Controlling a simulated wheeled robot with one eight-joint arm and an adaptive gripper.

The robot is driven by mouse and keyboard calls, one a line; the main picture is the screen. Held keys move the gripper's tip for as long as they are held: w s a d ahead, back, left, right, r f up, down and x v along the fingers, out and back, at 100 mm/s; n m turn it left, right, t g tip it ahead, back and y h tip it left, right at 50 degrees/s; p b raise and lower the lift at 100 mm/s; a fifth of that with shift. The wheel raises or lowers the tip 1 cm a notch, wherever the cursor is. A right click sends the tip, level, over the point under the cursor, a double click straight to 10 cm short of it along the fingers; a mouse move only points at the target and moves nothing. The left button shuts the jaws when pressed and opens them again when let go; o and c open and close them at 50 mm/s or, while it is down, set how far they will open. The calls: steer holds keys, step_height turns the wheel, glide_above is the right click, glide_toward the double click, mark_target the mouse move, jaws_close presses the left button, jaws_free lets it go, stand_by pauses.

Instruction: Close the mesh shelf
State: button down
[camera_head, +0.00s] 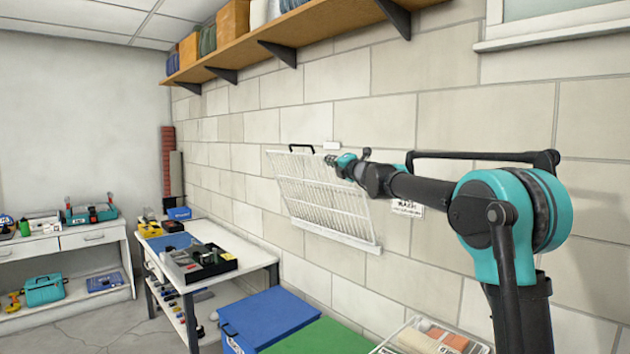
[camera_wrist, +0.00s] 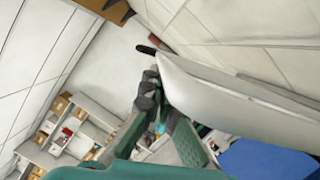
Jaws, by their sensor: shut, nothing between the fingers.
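The white mesh shelf (camera_head: 322,200) is on the block wall in the middle of the head view. It stands steeply tilted, with a solid white rail along its lower edge and a black handle (camera_head: 302,148) at its top. My gripper (camera_head: 331,160) is at the shelf's upper right corner in the head view. In the wrist view the shelf (camera_wrist: 225,90) is seen nearly edge-on, with the black handle (camera_wrist: 147,49) at its end. My gripper (camera_wrist: 148,92) is shut and empty, close beside the shelf; I cannot tell whether they touch.
A wooden wall shelf (camera_head: 262,46) with black brackets runs above. Below stand a blue box (camera_head: 270,315), a green-topped box (camera_head: 318,339) and a white crate (camera_head: 385,345) of goods. A white table (camera_head: 250,257) with a tray stands left. The wall around the mesh shelf is mostly clear.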

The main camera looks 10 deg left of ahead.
steer(key=w+d+r, duration=0.3)
steer(key=w+d, duration=0.2)
steer(key=w, duration=0.3)
steer(key=shift+d, duration=0.2)
steer(key=shift+w, duration=0.1)
